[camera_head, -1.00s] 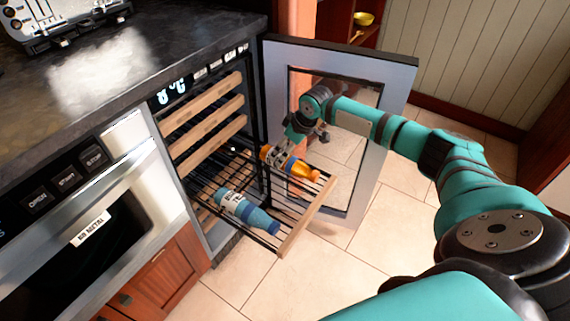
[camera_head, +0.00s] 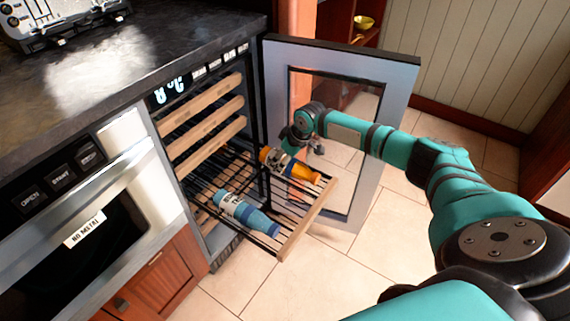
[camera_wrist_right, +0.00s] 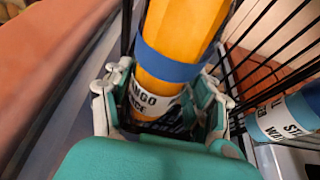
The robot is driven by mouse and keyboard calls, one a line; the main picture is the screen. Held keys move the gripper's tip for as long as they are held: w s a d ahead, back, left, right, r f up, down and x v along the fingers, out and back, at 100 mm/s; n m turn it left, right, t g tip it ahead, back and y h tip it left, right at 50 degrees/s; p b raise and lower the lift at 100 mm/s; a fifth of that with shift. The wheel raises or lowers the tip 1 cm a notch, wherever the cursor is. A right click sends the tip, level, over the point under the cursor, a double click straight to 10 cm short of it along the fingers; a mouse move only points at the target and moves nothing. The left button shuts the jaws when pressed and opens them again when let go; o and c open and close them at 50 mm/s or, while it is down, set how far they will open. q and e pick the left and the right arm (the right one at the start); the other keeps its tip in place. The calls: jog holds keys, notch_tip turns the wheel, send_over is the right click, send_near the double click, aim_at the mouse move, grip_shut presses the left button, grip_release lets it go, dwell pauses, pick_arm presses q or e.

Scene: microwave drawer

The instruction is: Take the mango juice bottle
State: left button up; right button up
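The mango juice bottle (camera_head: 292,166) is orange with a blue band and a white label. It lies on the pulled-out wire rack at its right side. In the right wrist view the bottle (camera_wrist_right: 180,35) runs between the two fingers, with its label partly hidden deep between them. My right gripper (camera_head: 289,150) is at the bottle's rear part, partly hidden by my own wrist in the head view. In the wrist view the gripper (camera_wrist_right: 163,92) looks open around the bottle, with a small gap on the right. My left gripper is not in view.
A blue bottle (camera_head: 245,213) lies on the same rack (camera_head: 308,218), to the left. Closed wooden-fronted racks (camera_head: 213,133) sit above. The open glass door (camera_head: 392,95) stands behind my right arm. A microwave (camera_head: 85,230) is on the left.

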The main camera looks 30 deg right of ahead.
jog(key=c, duration=0.9)
jog(key=shift+c, duration=0.4)
jog(key=shift+r, duration=0.2)
